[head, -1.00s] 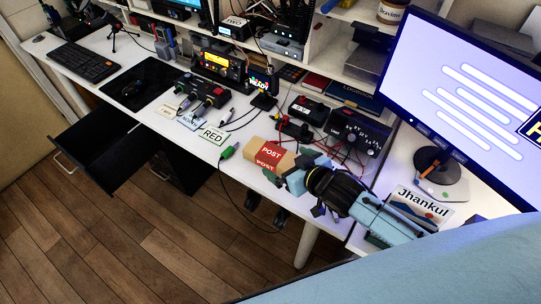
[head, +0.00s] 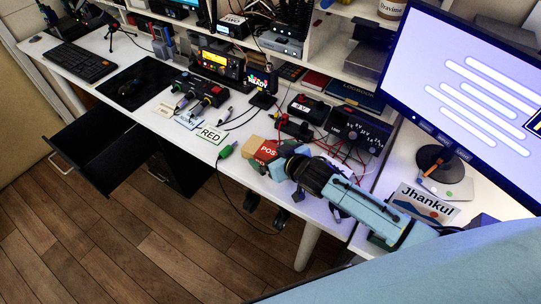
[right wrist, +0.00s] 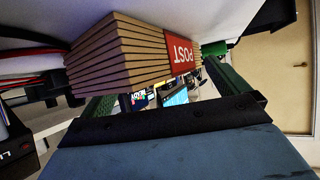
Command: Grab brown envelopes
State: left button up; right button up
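The brown envelopes (head: 257,143) form a stack with a red POST label on the white desk, partly hidden behind my right gripper (head: 280,166). In the right wrist view the stacked envelopes (right wrist: 118,60) show their layered edges just ahead of the fingers. My right gripper (right wrist: 160,95) is open, with its green fingers spread wide. The stack overlaps the left finger in that view, and I cannot tell whether they touch. My left gripper is not in view.
A green plug with a cable (head: 227,150) and a RED card (head: 212,133) lie left of the envelopes. A black box with knobs (head: 357,130) and red wires stand behind my right gripper. A monitor (head: 470,75) and Jhankul sign (head: 422,204) are at right.

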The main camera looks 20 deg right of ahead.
jog(key=c, duration=1.2)
jog(key=shift+s, duration=0.1)
